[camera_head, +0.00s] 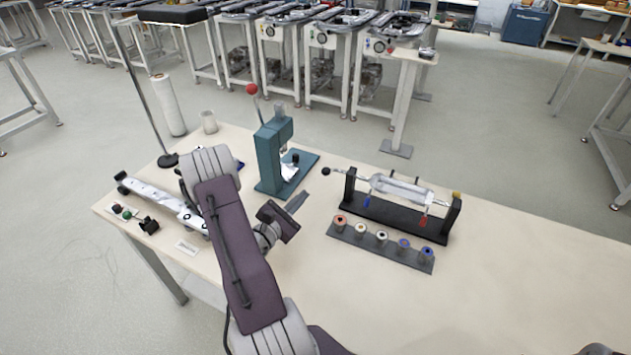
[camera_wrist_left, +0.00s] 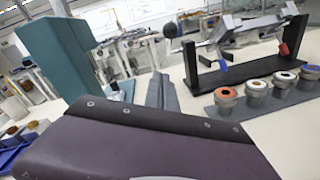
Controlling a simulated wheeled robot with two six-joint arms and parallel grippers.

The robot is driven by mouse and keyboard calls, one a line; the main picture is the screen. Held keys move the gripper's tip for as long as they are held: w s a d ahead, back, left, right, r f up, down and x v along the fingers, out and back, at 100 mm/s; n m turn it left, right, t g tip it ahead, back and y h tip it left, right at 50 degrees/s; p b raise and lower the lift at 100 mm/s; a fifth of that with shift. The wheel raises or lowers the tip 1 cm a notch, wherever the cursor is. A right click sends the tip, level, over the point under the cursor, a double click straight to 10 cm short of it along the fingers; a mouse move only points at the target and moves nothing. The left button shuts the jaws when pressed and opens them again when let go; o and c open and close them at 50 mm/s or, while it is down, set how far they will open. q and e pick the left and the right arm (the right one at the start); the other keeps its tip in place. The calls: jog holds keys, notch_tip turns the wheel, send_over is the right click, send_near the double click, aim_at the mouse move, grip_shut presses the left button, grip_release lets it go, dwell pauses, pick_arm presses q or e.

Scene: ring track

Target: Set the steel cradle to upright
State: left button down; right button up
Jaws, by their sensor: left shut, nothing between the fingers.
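The steel cradle (camera_head: 402,189) hangs on a shaft between the two posts of a black stand (camera_head: 392,216), on the right half of the table. A black ball (camera_head: 326,171) ends the shaft on its left. A blue tag and a red tag hang below the cradle. In the left wrist view the cradle (camera_wrist_left: 240,32) is cut by the top edge and looks tilted; I cannot tell its exact angle. My left gripper (camera_head: 299,203) is shut and empty, left of the stand and apart from it. Its closed fingers also show in the left wrist view (camera_wrist_left: 162,94). My right gripper is out of view.
A grey strip with several coloured-top cups (camera_head: 382,240) lies in front of the stand. A teal press (camera_head: 270,160) with a red-knobbed lever stands behind my left gripper. A pale rail (camera_head: 165,204) lies at the left. The table's right front (camera_head: 480,290) is clear.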

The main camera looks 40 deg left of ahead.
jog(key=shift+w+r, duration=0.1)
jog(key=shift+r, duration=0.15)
pick_arm(q)
jog(key=w+d+r+p, duration=0.1)
jog(key=w+r, duration=0.2)
jog(key=w, duration=0.2)
jog(key=shift+w+r+p, duration=0.15)
jog(key=shift+w+p, duration=0.05)
jog(key=shift+p, duration=0.2)
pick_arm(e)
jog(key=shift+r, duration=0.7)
pick_arm(q)
jog(key=shift+d, duration=0.1)
